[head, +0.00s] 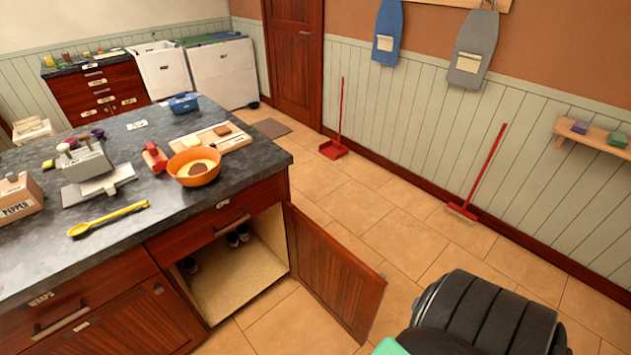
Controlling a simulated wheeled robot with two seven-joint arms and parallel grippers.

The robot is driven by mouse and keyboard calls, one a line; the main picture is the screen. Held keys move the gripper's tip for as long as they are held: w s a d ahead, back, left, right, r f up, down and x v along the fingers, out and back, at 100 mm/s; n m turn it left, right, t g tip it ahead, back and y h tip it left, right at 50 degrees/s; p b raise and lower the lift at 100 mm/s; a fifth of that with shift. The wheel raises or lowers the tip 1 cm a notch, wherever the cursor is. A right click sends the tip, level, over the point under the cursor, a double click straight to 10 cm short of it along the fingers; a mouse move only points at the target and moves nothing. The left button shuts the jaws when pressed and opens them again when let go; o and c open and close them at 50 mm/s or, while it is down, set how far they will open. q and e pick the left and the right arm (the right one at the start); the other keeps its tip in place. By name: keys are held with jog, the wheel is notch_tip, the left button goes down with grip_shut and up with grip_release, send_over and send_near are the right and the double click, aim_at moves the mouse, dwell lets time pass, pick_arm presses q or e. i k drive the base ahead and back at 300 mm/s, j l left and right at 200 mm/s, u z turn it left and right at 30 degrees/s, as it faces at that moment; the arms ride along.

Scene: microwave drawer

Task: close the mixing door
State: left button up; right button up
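The island's cabinet door (335,275) is dark red wood and stands wide open, hinged at the right side of its cabinet and swung out over the floor. The open cabinet (240,275) shows a pale wooden floor with a few dark rounded items (238,236) inside. A small label above the opening is too small to read, so I cannot confirm it says mixing. Neither of my grippers shows. A black ribbed part of my own body fills the bottom right, just right of the door.
The island counter (110,215) holds an orange bowl (194,166), a yellow spoon (107,218), a cutting board (210,137) and a grey scale-like device (90,170). A red broom (478,170) and dustpan (334,149) stand by the wall. Tiled floor (400,225) beyond the door is clear.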

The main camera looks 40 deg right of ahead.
aim_at(350, 291)
jog(key=k+l, duration=0.1)
jog(key=l, duration=0.3)
jog(key=k+l+u, duration=0.1)
jog(key=l, duration=0.3)
jog(key=k+l+u, duration=0.1)
jog(key=l, duration=0.3)
jog(key=k+l, duration=0.15)
jog(key=l, duration=0.25)
jog(key=k+l+u, duration=0.1)
jog(key=l, duration=0.25)
jog(key=k+l, duration=0.2)
jog(key=l, duration=0.2)
jog(key=k+l+u, duration=0.1)
jog(key=l, duration=0.25)
jog(key=k+l, duration=0.2)
jog(key=l, duration=0.15)
jog(key=i+l+u, duration=0.15)
jog(key=l, duration=0.15)
jog(key=i+l+u, duration=0.15)
jog(key=l, duration=0.15)
jog(key=i+l+u, duration=0.15)
jog(key=l, duration=0.15)
jog(key=l+u, duration=0.15)
jog(key=l, duration=0.15)
jog(key=k+l+u, duration=0.1)
jog(key=l+u, duration=0.2)
jog(key=l, duration=0.1)
